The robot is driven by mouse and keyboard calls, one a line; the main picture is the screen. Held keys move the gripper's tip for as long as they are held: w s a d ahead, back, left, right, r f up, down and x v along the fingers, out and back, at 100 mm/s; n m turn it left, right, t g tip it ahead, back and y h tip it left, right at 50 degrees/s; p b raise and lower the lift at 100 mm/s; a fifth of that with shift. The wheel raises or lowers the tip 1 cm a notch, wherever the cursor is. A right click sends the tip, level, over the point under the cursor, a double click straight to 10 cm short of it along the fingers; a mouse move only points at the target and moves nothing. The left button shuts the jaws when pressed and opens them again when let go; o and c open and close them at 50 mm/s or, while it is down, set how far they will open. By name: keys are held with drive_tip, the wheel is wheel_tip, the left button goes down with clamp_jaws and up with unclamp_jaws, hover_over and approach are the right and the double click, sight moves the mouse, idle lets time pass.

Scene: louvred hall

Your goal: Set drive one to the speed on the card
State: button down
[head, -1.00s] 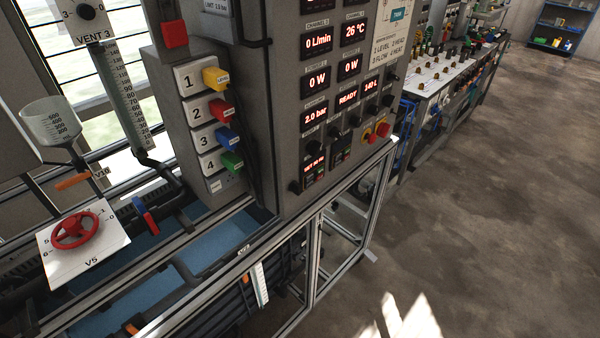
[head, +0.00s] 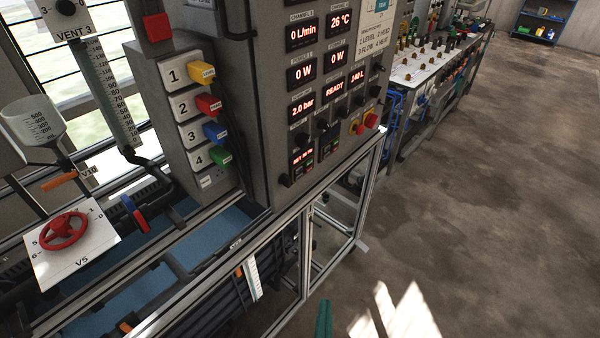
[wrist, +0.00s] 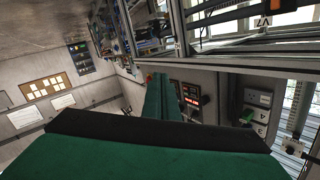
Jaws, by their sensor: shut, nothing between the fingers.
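The grey control panel (head: 275,120) stands in the middle of the head view. Low on it sit two small drive units: the left one (head: 302,160) has a lit red readout, too small to read surely, and the right one (head: 329,143) is beside it. I cannot tell which is drive one. A white card (head: 372,38) with lines of text is at the panel's top right; no speed is legible on it. My gripper (wrist: 165,97) is shut and empty, pointing toward the panel, whose lit displays (wrist: 191,97) show beyond it. Its green tip (head: 323,318) shows at the head view's bottom edge, apart from the panel.
A red-and-yellow stop button (head: 369,120) and several black knobs sit on the panel's lower right. Numbered coloured plugs (head: 203,73) jut out on its left. A red valve wheel (head: 63,231) is at lower left. The floor (head: 480,190) at right is clear.

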sight(299, 170)
drive_tip(key=w+r+t+y, duration=0.1)
drive_tip(key=w+r, duration=0.8)
drive_tip(key=w, duration=0.2)
drive_tip(key=w+d+r+m+t+y, duration=0.1)
drive_tip(key=w+r+y, duration=0.1)
drive_tip(key=w+r, duration=0.6)
drive_tip(key=w, duration=0.3)
drive_tip(key=shift+w+r+y, duration=0.15)
drive_tip(key=shift+r+y, duration=0.15)
drive_tip(key=shift+r, duration=0.05)
drive_tip(key=w+a, duration=0.5)
drive_tip(key=a, duration=0.2)
drive_tip(key=shift+w+a, duration=0.1)
drive_tip(key=shift+w, duration=0.05)
idle(0.9)
drive_tip(key=shift+w+a, duration=0.2)
drive_tip(key=shift+a, duration=0.05)
drive_tip(key=shift+w+a, duration=0.2)
drive_tip(key=shift+a, duration=0.15)
idle(1.9)
